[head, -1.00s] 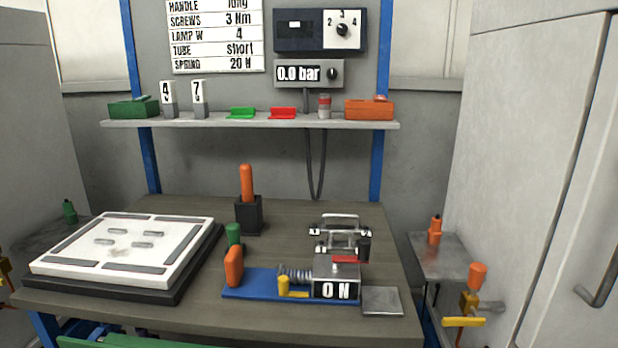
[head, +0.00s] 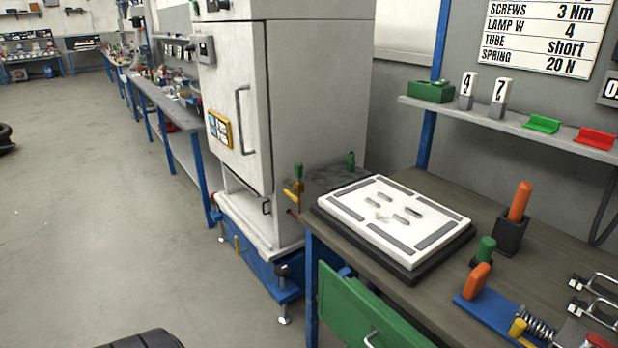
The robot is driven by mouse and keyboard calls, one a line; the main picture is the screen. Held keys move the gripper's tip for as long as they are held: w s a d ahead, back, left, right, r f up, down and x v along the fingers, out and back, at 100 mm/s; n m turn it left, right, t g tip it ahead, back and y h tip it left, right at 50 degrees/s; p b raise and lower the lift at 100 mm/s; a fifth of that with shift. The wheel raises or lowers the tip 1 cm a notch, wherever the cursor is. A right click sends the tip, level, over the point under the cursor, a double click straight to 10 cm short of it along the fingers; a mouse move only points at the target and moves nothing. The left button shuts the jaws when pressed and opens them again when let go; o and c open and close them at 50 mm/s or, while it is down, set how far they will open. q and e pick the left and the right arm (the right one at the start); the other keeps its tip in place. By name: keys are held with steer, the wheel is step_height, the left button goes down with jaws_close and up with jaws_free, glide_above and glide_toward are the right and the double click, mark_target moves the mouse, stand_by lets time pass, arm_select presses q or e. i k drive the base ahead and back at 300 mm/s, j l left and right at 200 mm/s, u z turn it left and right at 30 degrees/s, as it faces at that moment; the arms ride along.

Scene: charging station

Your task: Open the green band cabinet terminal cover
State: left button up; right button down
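A tall light grey cabinet (head: 318,100) stands left of the workbench, its front door (head: 231,95) shut and fitted with a long vertical handle (head: 241,120). No green band shows on the faces in view. A small grey box (head: 206,49) is fixed near the top of its left side. A yellow-framed label (head: 220,129) is on the door's lower left. I cannot tell which part is the terminal cover. Neither of my grippers is in view.
Green-topped fittings (head: 298,172) stand at the cabinet's lower right. The workbench (head: 440,296) holds a white panel (head: 352,207), an orange-handled tool (head: 519,201) and a blue fixture (head: 488,312). A green drawer (head: 362,312) is at its front. Open floor (head: 100,220) lies left of the cabinet.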

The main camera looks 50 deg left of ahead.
mark_target(269, 202)
steer(key=u, duration=1.8)
steer(key=i+j+z, duration=0.1)
steer(key=z, duration=0.25)
steer(key=i+j+z, duration=0.1)
steer(key=z, duration=0.25)
steer(key=i+j+z, duration=0.2)
steer(key=i+j, duration=0.2)
steer(key=j, duration=0.2)
steer(key=i+j+z, duration=0.2)
steer(key=i+j, duration=0.15)
steer(key=j, duration=0.3)
steer(key=i+j+z, duration=0.1)
steer(key=j, duration=0.25)
steer(key=i+j+z, duration=0.1)
steer(key=j, duration=0.25)
steer(key=i, duration=0.1)
